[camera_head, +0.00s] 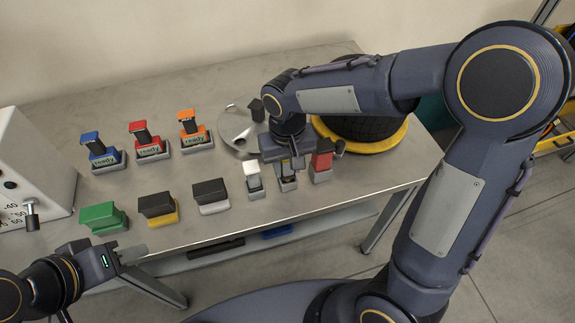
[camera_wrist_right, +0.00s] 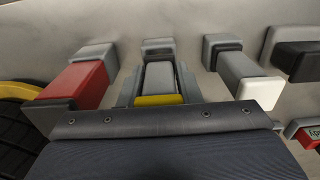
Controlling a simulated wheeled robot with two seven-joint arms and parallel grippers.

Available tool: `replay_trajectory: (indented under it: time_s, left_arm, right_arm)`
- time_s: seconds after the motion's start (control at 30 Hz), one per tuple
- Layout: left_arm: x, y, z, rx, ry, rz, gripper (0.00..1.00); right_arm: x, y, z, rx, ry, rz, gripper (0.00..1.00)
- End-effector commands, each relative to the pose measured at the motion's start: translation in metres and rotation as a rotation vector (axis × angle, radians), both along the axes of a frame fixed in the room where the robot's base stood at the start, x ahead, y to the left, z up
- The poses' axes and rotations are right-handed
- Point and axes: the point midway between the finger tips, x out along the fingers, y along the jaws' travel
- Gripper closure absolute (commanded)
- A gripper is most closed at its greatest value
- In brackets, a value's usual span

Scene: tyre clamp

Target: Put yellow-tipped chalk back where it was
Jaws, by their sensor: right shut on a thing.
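The yellow-tipped chalk (camera_wrist_right: 160,76) is a grey block with a yellow end, between the fingers of my right gripper (camera_wrist_right: 159,88). In the head view, my right gripper (camera_head: 288,166) points down over a small grey holder (camera_head: 288,185), between the white-tipped chalk (camera_head: 252,170) and the red block (camera_head: 322,160). In the wrist view, the chalk's far end lines up with its holder (camera_wrist_right: 158,46); I cannot tell how far it is seated. My left gripper (camera_head: 130,256) is at the table's front left, away from the chalk; its finger gap is unclear.
Blue (camera_head: 91,140), red (camera_head: 139,130) and orange (camera_head: 187,118) "ready" stamps stand behind. Green (camera_head: 102,217), yellow-based (camera_head: 157,208) and white-based (camera_head: 210,195) blocks stand in front. A tyre (camera_head: 365,128) with a yellow rim is right. A dial box (camera_head: 30,165) is left.

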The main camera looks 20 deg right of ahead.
Motion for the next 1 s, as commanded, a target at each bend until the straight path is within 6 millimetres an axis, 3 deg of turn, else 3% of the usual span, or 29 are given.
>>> replay_trajectory:
  time_s: [0.57, 0.6, 0.77, 1.0]
  left_arm:
    - [0.0, 0.0, -0.0075, 0.0, 0.0, 0.0, 0.64]
    - [0.0, 0.0, -0.0075, 0.0, 0.0, 0.0, 0.64]
    - [0.0, 0.0, -0.0064, 0.0, 0.0, 0.0, 0.64]
    - [0.0, 0.0, -0.0063, 0.0, 0.0, 0.0, 0.64]
  right_arm:
    - [-0.0001, -0.0004, -0.013, 0.0, -0.001, -0.001, 0.9]
    - [-0.0001, -0.0004, -0.0132, 0.0, -0.001, -0.001, 0.68]
    - [-0.0001, -0.0005, -0.012, 0.0, 0.0, -0.001, 0.48]
    - [-0.0001, -0.0005, -0.0117, 0.0, -0.001, -0.001, 0.48]
